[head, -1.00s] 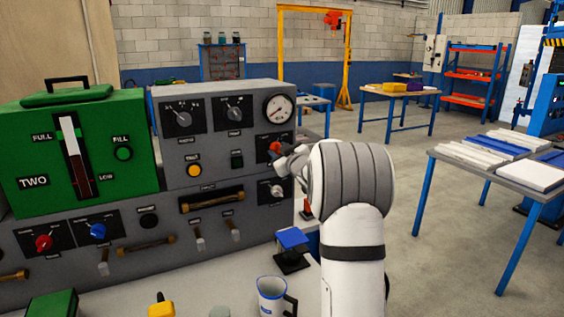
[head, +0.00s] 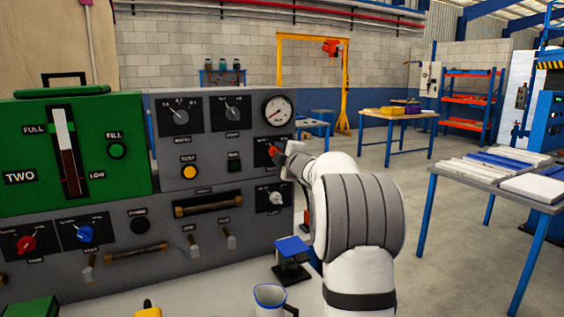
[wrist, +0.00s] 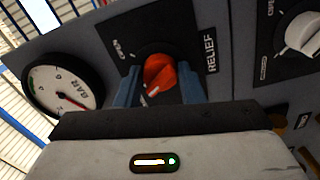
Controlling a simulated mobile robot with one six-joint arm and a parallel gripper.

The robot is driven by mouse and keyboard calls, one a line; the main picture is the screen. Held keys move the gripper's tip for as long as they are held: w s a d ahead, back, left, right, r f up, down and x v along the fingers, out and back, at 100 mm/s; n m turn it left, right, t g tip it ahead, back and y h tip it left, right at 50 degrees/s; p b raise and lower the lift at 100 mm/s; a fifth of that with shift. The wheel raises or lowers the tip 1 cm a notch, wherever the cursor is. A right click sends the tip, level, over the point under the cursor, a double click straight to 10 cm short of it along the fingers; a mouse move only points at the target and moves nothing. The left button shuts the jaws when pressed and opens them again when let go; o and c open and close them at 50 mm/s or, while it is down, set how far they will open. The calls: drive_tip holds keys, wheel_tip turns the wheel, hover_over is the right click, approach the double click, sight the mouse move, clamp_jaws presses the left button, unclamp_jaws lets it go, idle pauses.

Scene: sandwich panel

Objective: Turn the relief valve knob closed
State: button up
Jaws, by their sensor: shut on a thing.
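The relief valve knob (wrist: 158,75) is orange-red and sits on a dark plate labelled RELIEF in the wrist view. Its pale pointer mark aims down and left in that picture. The blue fingers of my gripper (wrist: 160,86) stand on either side of the knob and are shut on it. In the head view the knob (head: 273,152) shows as a small red spot below the gauge. My gripper (head: 282,154) reaches it from the right and partly hides it.
A round BAR gauge (wrist: 62,91) is beside the knob, and a white-grey knob (wrist: 302,35) is on the other side. The green box (head: 130,180) stands left on the grey panel. A blue-topped stand (head: 291,246) and a mug (head: 270,297) are below my arm.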

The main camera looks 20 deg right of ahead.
drive_tip(key=shift+n+b, duration=0.65)
drive_tip(key=shift+n, duration=0.55)
drive_tip(key=o, duration=1)
drive_tip(key=s, duration=0.7)
drive_tip(key=shift+s+d+b, duration=0.15)
drive_tip(key=shift+s+b, duration=0.2)
drive_tip(key=shift+s, duration=0.05)
